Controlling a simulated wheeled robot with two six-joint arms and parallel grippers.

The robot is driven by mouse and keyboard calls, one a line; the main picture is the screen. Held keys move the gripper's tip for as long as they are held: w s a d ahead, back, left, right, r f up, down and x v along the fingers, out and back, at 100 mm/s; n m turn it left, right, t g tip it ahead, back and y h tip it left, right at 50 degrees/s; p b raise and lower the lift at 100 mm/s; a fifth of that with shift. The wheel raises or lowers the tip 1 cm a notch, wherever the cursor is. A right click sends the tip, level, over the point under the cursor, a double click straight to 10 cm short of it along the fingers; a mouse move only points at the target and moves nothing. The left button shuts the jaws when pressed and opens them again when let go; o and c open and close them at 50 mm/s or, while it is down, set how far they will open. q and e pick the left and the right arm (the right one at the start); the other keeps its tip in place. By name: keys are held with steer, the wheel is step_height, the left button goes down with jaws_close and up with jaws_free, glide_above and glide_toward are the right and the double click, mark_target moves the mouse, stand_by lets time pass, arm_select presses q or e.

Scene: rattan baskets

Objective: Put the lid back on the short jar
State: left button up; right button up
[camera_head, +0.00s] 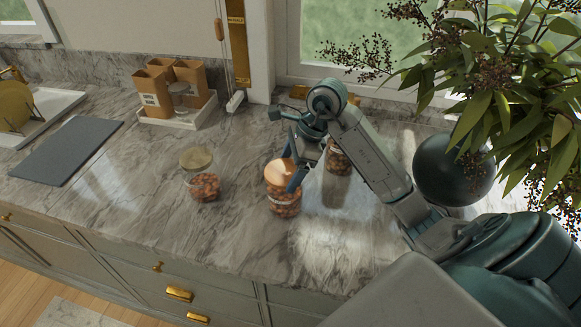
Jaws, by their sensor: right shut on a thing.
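A glass jar of reddish-brown contents (283,205) stands on the marble counter near the middle. A copper-coloured lid (279,172) is at its mouth; whether it is fully seated or slightly above the rim I cannot tell. My right gripper (291,168) reaches down from the right and is shut on this lid, its fingers at the lid's right side. A third jar (339,160) stands behind, partly hidden by my right arm. My left gripper is not in view.
A dark vase with a leafy plant (454,170) stands at the right, close to my right arm. A white tray (180,121) with brown boxes stands at the back. A dark grey board (68,151) lies at the left. The counter left of the jars is clear.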

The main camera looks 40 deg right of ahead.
steer(key=shift+f+b, duration=0.15)
steer(key=shift+b, duration=1.1)
stand_by(1.6)
stand_by(0.3)
steer(key=o, duration=0.8)
steer(key=shift+o, duration=0.2)
steer(key=shift+r+p, duration=3.55)
steer(key=shift+p, duration=0.05)
jaws_close()
